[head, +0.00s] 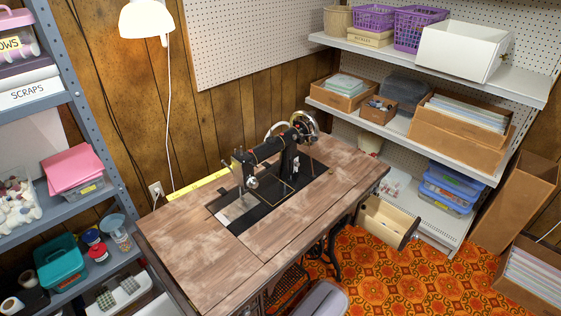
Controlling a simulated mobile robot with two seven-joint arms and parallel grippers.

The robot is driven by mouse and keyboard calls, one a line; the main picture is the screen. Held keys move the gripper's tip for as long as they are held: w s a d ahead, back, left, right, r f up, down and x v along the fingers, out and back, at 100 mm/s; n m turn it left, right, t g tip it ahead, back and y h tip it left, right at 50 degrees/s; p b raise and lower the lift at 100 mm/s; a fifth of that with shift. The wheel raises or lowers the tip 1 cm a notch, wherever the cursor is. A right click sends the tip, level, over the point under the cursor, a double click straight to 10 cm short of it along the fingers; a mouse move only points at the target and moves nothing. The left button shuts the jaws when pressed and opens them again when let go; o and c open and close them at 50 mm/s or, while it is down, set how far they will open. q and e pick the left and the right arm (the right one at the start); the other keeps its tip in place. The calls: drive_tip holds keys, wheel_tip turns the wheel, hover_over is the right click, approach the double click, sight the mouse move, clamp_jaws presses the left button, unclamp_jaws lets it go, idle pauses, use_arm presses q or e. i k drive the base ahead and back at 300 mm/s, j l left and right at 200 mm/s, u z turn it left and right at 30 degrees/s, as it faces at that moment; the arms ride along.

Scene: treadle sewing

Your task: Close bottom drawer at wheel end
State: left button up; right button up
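The sewing machine (268,160) is black and set into a wooden treadle table (185,240). Its handwheel (305,123) is at the right end. A drawer (388,220) with a pale inside sticks out below the tabletop at that wheel end, pulled open. Its dark front (408,236) faces right, toward the shelving. The inside looks empty from here. The tabletop hides the rear of the drawer and any drawers above it. Neither of my grippers is in view.
Patterned orange carpet (385,275) lies open in front of the drawer. Metal shelving (430,235) stands close behind it. A tall cardboard box (515,200) and a box of files (535,275) are at the right. A grey seat (320,300) is at the bottom, near the table.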

sight(378, 210)
drive_tip(key=k+l+z, duration=0.1)
drive_tip(key=z, duration=0.35)
drive_tip(key=k+l+z, duration=0.1)
drive_tip(key=z, duration=0.35)
drive_tip(key=l+u, duration=0.1)
drive_tip(key=u, duration=0.4)
drive_tip(key=i+l+u, duration=0.45)
drive_tip(key=l+u, duration=0.15)
drive_tip(key=l, duration=0.15)
drive_tip(key=i+l, duration=0.1)
drive_tip(key=l, duration=0.2)
drive_tip(key=i+l+u, duration=0.1)
drive_tip(key=l, duration=0.2)
drive_tip(key=i+l, duration=0.15)
drive_tip(key=l, duration=0.15)
